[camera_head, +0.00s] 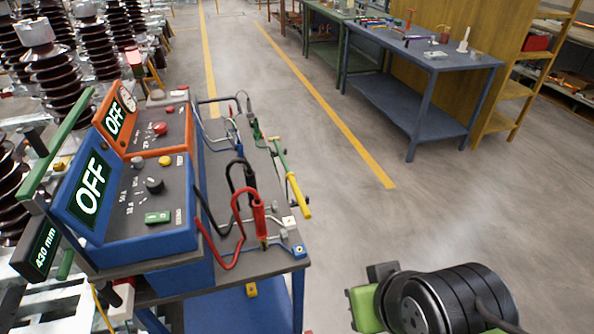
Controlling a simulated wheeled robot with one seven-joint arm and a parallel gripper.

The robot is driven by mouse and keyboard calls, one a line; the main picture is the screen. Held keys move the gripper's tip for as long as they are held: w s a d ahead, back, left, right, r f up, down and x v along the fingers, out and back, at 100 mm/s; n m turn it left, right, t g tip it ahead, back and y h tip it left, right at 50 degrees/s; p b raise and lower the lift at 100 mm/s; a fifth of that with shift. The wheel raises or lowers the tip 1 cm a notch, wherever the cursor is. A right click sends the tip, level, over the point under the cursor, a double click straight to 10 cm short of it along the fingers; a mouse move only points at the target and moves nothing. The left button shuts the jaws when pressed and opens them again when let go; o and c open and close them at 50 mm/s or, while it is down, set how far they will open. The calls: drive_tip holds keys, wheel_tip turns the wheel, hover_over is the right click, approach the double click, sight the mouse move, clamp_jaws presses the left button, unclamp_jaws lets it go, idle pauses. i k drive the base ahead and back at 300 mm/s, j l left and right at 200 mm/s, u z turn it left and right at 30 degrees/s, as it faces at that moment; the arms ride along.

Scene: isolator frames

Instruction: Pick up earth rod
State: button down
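The earth rod (290,177) is a thin rod with a green upper part and a yellow lower end. It lies at a slant along the right edge of the cart's dark top (230,259), with its yellow end toward me and out past the edge. My gripper (366,293) shows at the bottom, right of the cart, as green and dark grey parts beside my black wrist. It is apart from the rod, nearer to me and to the right. Its fingertips are not clear, so I cannot tell whether it is open or shut.
A blue test box (146,205) and an orange one (157,130), both reading OFF, stand on the cart. A red clamp (258,214) and a black clamp (249,177) with cables lie left of the rod. A blue workbench (420,70) stands behind; the floor between is clear.

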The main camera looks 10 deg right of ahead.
sight(290, 176)
drive_tip(key=l+u, duration=0.45)
drive_tip(key=l, duration=0.15)
drive_tip(key=k+l+u, duration=0.15)
drive_tip(key=l+u, duration=0.3)
drive_tip(key=l, duration=0.15)
drive_tip(key=i+l+u, duration=0.2)
drive_tip(key=l+u, duration=1.25)
drive_tip(key=l, duration=0.2)
drive_tip(key=k+l+u, duration=0.1)
drive_tip(key=l+u, duration=0.4)
drive_tip(key=i+l+u, duration=0.15)
drive_tip(key=l+u, duration=0.25)
drive_tip(key=l, duration=0.15)
drive_tip(key=l+u, duration=0.35)
drive_tip(key=l, duration=0.2)
